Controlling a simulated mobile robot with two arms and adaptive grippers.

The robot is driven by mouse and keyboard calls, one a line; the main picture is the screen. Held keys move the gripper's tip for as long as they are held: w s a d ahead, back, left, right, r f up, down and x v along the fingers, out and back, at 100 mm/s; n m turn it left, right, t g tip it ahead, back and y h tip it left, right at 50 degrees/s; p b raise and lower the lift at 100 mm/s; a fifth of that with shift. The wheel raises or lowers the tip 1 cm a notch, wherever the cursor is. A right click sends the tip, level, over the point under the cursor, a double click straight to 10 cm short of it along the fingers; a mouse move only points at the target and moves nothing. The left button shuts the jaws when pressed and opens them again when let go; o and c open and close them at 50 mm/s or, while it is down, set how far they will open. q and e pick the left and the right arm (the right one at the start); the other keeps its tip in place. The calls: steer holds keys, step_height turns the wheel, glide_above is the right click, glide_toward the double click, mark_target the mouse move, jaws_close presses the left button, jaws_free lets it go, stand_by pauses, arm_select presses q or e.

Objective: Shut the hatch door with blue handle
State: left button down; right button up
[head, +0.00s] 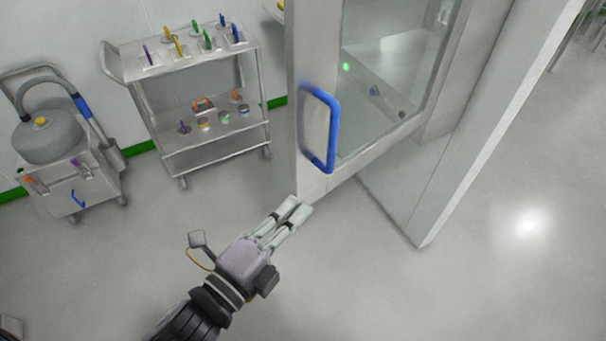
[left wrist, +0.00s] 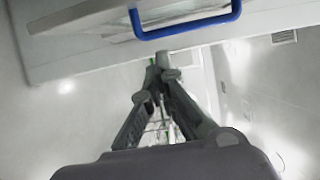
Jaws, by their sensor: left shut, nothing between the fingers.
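The hatch door (head: 315,60) has a grey frame, a glass pane and a blue handle (head: 333,130). In the head view it stands swung out from the grey hatch body on the right. My left gripper (head: 300,208) is shut and empty, just below the door's lower corner and below the handle. In the left wrist view the blue handle (left wrist: 186,32) crosses the top, beyond my left fingertips (left wrist: 160,62), which meet near the door's edge (left wrist: 100,66). I cannot tell whether the fingertips touch the door.
A metal trolley (head: 205,95) with coloured-handled tools stands behind, left of the door. A wheeled vacuum unit (head: 65,150) is at the far left. A grey upright panel (head: 480,130) stands right of the door. The floor in front is clear.

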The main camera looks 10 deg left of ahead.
mark_target(303, 171)
arm_select(q)
steer(key=w, duration=0.9)
steer(key=shift+w+d, duration=0.1)
steer(key=shift+d, duration=0.25)
steer(key=shift+a, duration=0.1)
